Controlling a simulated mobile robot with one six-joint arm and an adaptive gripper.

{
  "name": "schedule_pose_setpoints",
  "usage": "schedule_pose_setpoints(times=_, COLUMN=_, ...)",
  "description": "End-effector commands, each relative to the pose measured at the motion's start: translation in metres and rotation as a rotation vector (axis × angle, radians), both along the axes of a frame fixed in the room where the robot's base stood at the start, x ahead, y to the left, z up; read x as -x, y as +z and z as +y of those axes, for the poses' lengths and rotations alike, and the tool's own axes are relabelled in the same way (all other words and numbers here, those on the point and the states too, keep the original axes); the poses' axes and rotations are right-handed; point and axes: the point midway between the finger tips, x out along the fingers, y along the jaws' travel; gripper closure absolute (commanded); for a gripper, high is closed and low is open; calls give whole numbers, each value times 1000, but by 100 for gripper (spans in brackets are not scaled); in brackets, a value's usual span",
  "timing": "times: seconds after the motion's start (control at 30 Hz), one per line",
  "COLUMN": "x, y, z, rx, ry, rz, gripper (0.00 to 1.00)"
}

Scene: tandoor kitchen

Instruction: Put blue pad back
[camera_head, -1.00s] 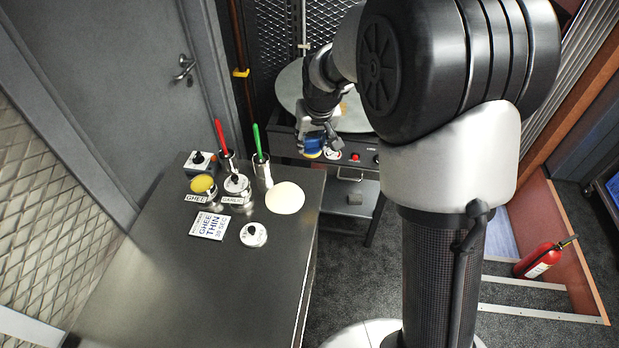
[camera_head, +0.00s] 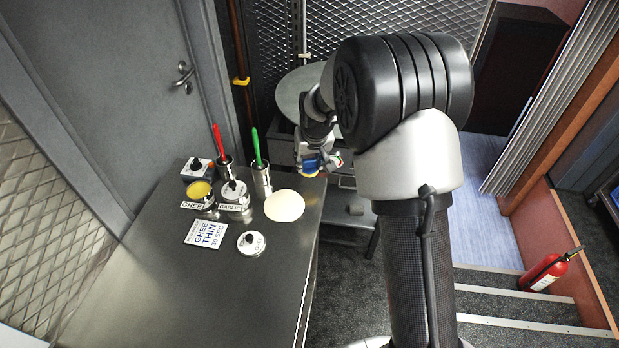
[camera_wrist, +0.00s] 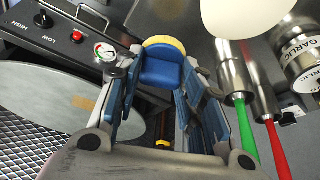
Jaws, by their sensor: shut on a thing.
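The blue pad (camera_head: 311,166) has a yellow face and shows beyond the far right corner of the counter, near the front of the round griddle. In the wrist view the blue pad (camera_wrist: 161,72) sits between the fingers, its yellow edge away from the palm. My gripper (camera_wrist: 162,85) is shut on it. In the head view my gripper (camera_head: 312,150) hangs above the pad and partly hides the griddle (camera_head: 300,92). I cannot tell whether the pad touches anything below.
The steel counter (camera_head: 200,290) holds a ghee pot (camera_head: 199,189), a garlic pot (camera_head: 233,192), red (camera_head: 218,139) and green (camera_head: 256,145) handled tools in steel cups, a pale flat disc (camera_head: 284,206), a card (camera_head: 206,236) and a dial timer (camera_head: 251,242). The counter's front is clear.

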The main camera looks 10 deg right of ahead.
Motion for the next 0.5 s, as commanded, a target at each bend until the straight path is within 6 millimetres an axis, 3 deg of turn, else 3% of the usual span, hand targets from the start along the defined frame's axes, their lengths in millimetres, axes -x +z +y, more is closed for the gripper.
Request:
schedule_pose_setpoints(times=0.23, x=0, y=-19, z=0, rx=0, ry=0, rz=-1, gripper=83)
schedule_pose_setpoints(times=0.5, x=0, y=-55, z=0, rx=0, ry=0, rz=-1, gripper=83)
